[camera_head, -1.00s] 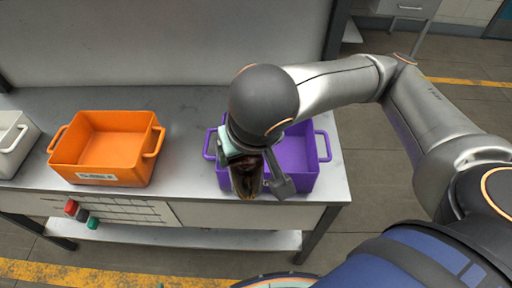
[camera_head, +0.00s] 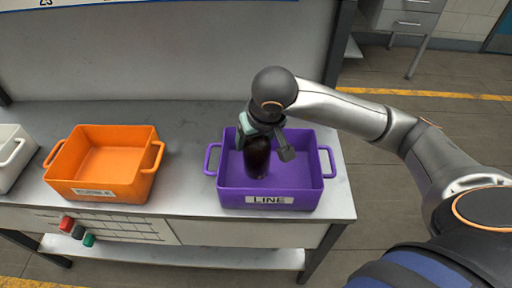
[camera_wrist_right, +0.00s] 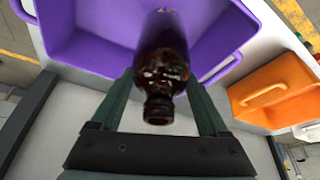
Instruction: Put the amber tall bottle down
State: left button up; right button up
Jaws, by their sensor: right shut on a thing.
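The amber tall bottle (camera_head: 257,156) is dark brown and held by my right gripper (camera_head: 266,137) in the head view. It is roughly upright, over or inside the purple crate (camera_head: 270,199), whose front label reads LINE. I cannot tell whether its base touches the crate floor. In the right wrist view the bottle (camera_wrist_right: 162,75) sits between the two fingers of my right gripper (camera_wrist_right: 160,95), its neck toward the camera and the purple crate (camera_wrist_right: 95,55) behind it. My left gripper is not in view.
An empty orange crate (camera_head: 100,190) stands left on the grey table (camera_head: 190,160). Part of a white crate (camera_head: 14,150) shows at the far left. Bare table lies between the orange and purple crates. A wall panel (camera_head: 170,60) rises behind the table.

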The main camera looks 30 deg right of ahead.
jog(key=shift+w+d+f, duration=0.15)
jog(key=shift+w+f, duration=0.05)
jog(key=shift+f, duration=0.1)
jog(key=shift+w+d+f, duration=0.1)
jog(key=shift+f, duration=0.8)
jog(key=shift+w+d+f, duration=0.1)
jog(key=shift+f, duration=0.75)
jog(key=shift+f, duration=0.15)
jog(key=o, duration=1.4)
jog(key=shift+o, duration=0.2)
jog(key=shift+s+a+r+p, duration=0.1)
jog(key=shift+r+p, duration=0.2)
jog(key=shift+r, duration=0.2)
jog(key=v, duration=1.1)
jog(key=shift+s+r, duration=0.1)
jog(key=shift+s, duration=0.05)
